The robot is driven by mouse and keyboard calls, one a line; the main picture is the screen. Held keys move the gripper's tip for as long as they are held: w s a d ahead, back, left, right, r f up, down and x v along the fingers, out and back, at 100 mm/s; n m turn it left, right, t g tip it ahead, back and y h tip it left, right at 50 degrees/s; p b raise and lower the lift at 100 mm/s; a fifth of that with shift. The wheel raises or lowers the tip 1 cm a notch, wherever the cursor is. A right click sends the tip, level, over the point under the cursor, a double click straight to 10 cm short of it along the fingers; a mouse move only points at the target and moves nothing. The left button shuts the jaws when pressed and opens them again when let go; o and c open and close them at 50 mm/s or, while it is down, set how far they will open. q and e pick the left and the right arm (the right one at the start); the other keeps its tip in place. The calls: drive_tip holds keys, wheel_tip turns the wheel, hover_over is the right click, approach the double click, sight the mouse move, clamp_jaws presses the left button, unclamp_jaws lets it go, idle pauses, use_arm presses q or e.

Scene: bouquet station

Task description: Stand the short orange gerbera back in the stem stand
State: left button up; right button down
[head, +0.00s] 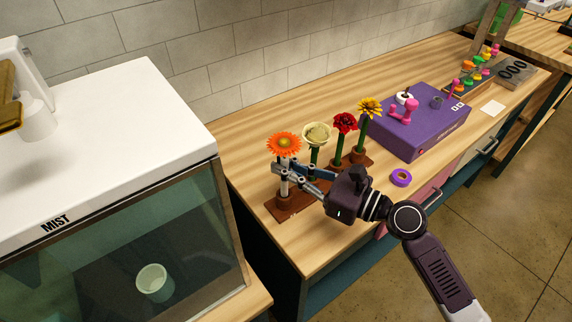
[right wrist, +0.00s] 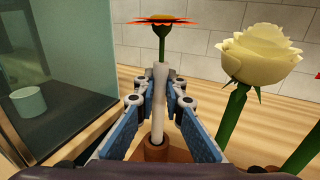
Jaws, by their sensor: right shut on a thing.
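The short orange gerbera (head: 284,143) stands upright at the left end of the brown stem stand (head: 279,215). My right gripper (head: 283,172) is shut on its pale stem below the flower head. In the right wrist view the gerbera (right wrist: 161,22) rises between the blue fingers (right wrist: 158,98), and its stem's lower end meets the brown stand cup (right wrist: 155,150). How deep the stem sits in the cup is hidden.
A cream rose (head: 317,137), a red flower (head: 345,122) and a yellow flower (head: 369,107) stand close to the right. The glass-fronted MIST cabinet (head: 120,150) is at left. A purple machine (head: 420,120) and purple tape roll (head: 401,177) lie further right.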

drive_tip(key=shift+f, duration=0.45)
idle(0.4)
drive_tip(key=c, duration=1.9)
unclamp_jaws()
drive_tip(key=shift+c, duration=0.2)
drive_tip(key=shift+o, duration=0.3)
drive_tip(key=o, duration=0.5)
drive_tip(key=b+v, duration=0.1)
drive_tip(key=v, duration=0.8)
drive_tip(key=shift+b, duration=0.4)
